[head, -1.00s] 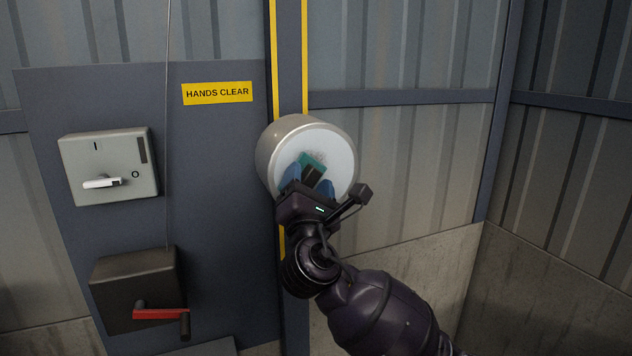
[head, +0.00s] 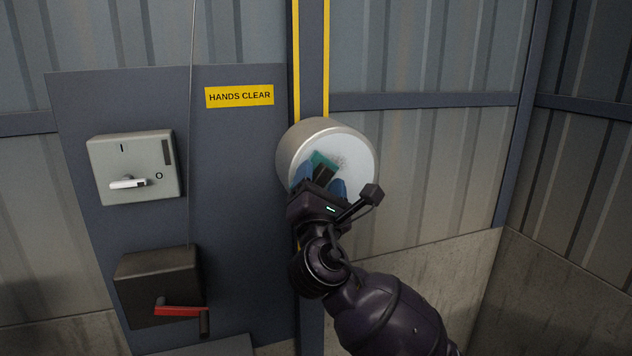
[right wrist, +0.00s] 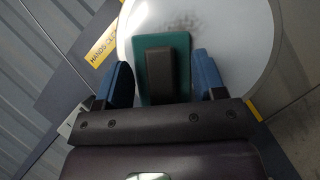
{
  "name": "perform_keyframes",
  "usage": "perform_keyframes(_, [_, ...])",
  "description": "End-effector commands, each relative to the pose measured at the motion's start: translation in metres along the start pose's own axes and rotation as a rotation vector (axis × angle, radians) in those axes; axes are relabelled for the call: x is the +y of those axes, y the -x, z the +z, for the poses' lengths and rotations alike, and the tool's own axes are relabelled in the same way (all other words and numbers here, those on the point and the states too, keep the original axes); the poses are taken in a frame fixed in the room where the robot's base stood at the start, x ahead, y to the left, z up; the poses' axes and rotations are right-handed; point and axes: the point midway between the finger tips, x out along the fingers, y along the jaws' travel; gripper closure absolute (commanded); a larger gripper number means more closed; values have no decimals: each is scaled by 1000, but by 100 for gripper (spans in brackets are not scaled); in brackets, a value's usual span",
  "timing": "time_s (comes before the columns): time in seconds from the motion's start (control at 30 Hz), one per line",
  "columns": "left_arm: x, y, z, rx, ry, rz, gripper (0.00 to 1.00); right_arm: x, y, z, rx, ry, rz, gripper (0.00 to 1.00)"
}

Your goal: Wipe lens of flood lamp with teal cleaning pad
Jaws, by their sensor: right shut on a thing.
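The flood lamp (head: 362,177) is a round pale-metal housing with a white lens, mounted on the yellow-striped post. Its lens also fills the upper middle of the right wrist view (right wrist: 235,45). A grey smudge (head: 341,161) shows on the lens just right of the pad, and above the pad in the right wrist view (right wrist: 183,22). The teal cleaning pad (head: 322,160) has a dark block handle (right wrist: 183,75). My right gripper (head: 322,182) is shut on the pad, its blue fingers either side of the handle. The pad lies over the lens; contact cannot be told. My left gripper is not in view.
Left of the lamp, a dark panel holds a grey switch box (head: 133,165), a dark box (head: 155,287) with a red crank handle (head: 180,311), and a yellow "HANDS CLEAR" sign (head: 240,96). A thin cable hangs there. Right of the lamp is bare corrugated wall.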

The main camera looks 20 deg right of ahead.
Motion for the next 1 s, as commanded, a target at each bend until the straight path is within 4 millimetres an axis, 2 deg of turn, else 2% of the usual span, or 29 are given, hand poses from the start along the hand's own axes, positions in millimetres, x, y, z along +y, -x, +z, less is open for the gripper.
perform_keyframes(0.3, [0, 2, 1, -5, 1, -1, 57, -20, -6, 11, -1, 1, 0, 55])
perform_keyframes(0.57, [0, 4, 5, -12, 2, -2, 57, -25, -9, 15, -1, 1, 0, 55])
perform_keyframes(1.0, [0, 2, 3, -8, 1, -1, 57, -50, -20, 27, -1, 2, 0, 56])
